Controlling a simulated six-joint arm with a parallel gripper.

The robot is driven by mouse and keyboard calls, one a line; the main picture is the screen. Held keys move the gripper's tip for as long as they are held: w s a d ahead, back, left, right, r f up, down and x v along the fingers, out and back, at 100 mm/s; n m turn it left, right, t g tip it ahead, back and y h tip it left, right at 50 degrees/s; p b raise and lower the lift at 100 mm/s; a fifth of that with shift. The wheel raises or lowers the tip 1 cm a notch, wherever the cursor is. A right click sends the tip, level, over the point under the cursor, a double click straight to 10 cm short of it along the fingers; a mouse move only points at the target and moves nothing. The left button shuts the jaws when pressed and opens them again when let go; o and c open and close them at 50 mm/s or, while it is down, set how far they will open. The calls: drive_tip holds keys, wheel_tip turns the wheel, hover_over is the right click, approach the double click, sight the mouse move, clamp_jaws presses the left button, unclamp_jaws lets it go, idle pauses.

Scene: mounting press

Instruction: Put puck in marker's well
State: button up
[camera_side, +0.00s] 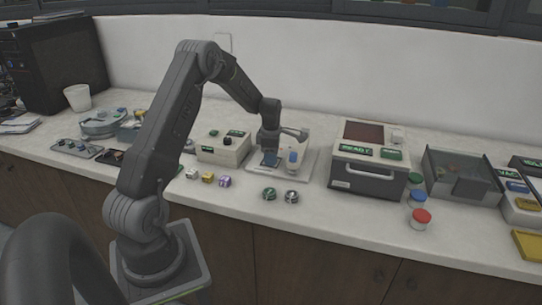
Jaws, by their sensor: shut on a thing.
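My gripper (270,157) is lowered at the small press stand (310,165), over the left part of its pale base. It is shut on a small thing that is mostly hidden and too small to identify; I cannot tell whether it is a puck. A small blue-and-white piece (293,156) stands just right of the gripper. A green-topped puck (269,193) and a dark grey-topped puck (291,196) lie on the counter in front. I cannot make out the marker's well.
A beige box with a green label (222,147) stands left of the press. A larger machine with a handle (368,167) stands right.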

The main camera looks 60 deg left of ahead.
drive_tip(key=o, duration=0.9)
drive_tip(key=shift+d+f, duration=0.15)
drive_tip(key=shift+f, duration=0.55)
drive_tip(key=shift+r, duration=0.1)
wheel_tip(320, 180, up, 13)
drive_tip(key=s+d+r+m+t, duration=0.1)
drive_tip(key=s+d+r+m, duration=0.1)
drive_tip(key=d+r+m, duration=0.85)
drive_tip(key=s+d+m+t, duration=0.4)
drive_tip(key=s+d+m, duration=1.4)
drive_tip(key=d, duration=0.3)
drive_tip(key=shift+s+r+m+t, duration=0.3)
drive_tip(key=shift+s+m, duration=0.05)
